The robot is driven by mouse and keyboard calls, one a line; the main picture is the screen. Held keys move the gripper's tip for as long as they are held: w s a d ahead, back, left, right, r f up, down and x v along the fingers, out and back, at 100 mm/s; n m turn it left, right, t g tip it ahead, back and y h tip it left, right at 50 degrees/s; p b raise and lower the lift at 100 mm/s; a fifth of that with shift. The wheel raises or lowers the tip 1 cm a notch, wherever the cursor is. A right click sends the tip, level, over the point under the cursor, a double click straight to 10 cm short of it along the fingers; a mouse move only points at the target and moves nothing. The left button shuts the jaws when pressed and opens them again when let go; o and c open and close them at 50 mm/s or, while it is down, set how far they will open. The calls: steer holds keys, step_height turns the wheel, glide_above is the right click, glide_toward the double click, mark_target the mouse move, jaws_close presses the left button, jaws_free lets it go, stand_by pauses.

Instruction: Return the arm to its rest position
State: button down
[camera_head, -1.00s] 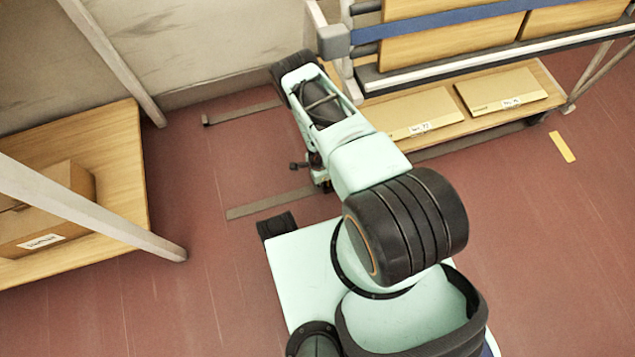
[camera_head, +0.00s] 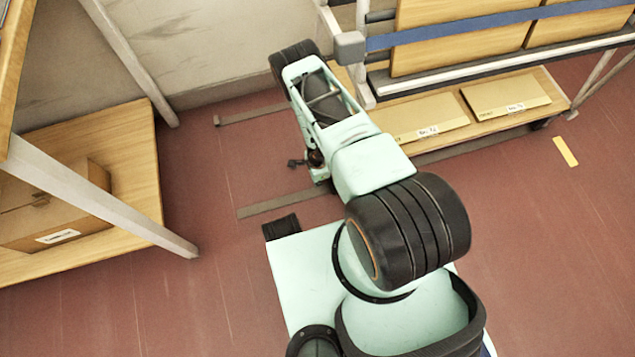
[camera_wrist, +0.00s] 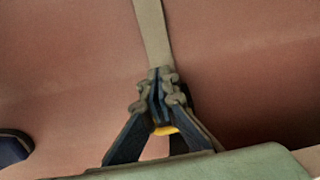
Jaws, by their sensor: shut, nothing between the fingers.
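My gripper (camera_wrist: 158,97) shows in the wrist view, pointing down over the red floor. Its two dark fingers are together with nothing between them. A grey floor strip runs up the picture just beyond the fingertips. In the head view my arm reaches forward and bends down at its far end. The gripper there is mostly hidden behind the forearm; only a small dark part shows beside it.
A wooden shelf with a cardboard box (camera_head: 52,222) and a slanting white post (camera_head: 112,204) stands at left. A rack with upright panels (camera_head: 460,38) and flat boxes (camera_head: 506,93) on its lower shelf (camera_head: 556,100) stands close right of my arm.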

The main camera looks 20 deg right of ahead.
step_height(320, 180, up, 5)
steer(key=shift+r+p, duration=0.1)
steer(key=shift+p, duration=1.1)
